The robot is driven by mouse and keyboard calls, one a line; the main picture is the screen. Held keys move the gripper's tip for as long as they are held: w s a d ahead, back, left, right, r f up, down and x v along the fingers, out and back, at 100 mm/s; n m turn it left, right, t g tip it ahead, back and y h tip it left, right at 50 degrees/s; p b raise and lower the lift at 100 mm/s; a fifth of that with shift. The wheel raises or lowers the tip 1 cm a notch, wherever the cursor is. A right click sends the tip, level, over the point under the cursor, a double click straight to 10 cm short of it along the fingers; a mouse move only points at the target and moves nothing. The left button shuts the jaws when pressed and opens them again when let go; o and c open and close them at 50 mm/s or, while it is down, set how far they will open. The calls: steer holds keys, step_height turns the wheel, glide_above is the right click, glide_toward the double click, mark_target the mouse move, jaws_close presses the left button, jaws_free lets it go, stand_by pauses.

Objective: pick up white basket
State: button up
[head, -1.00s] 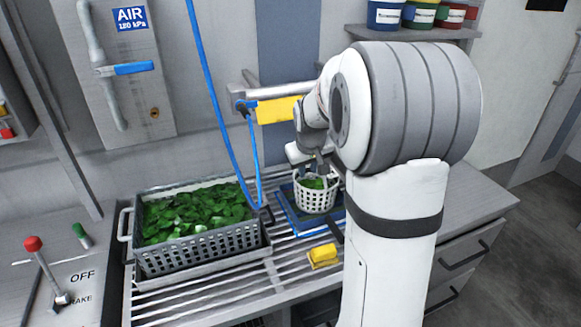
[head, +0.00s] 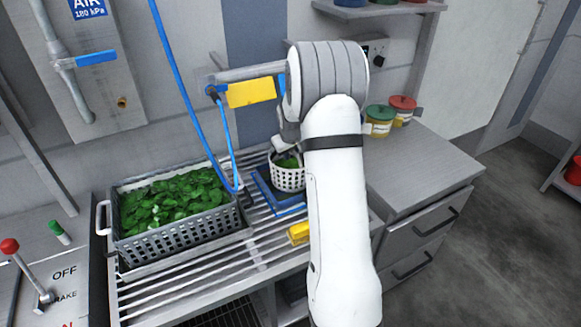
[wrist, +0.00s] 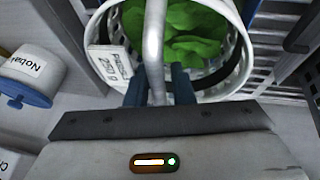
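The white basket (head: 289,180) holds green leaves and stands upright on a blue flat platform (head: 291,210) on the slatted rack. My gripper (head: 286,147) is over it, partly hidden by my arm. In the wrist view the basket's rim (wrist: 243,62) and leaves show at the top, with a white printed label on the near side. The grey handle (wrist: 153,50) comes down between the two dark blue fingers of my gripper (wrist: 158,85). The fingers are apart, and a gap shows to the right of the handle.
A grey crate of leaves (head: 185,235) stands to the left on the rack. A yellow block (head: 299,232) lies in front of the platform. A blue hose (head: 190,85) hangs behind. Lidded tubs (head: 380,122) stand on the counter at right.

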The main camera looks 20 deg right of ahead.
jaws_close()
stand_by(1.5)
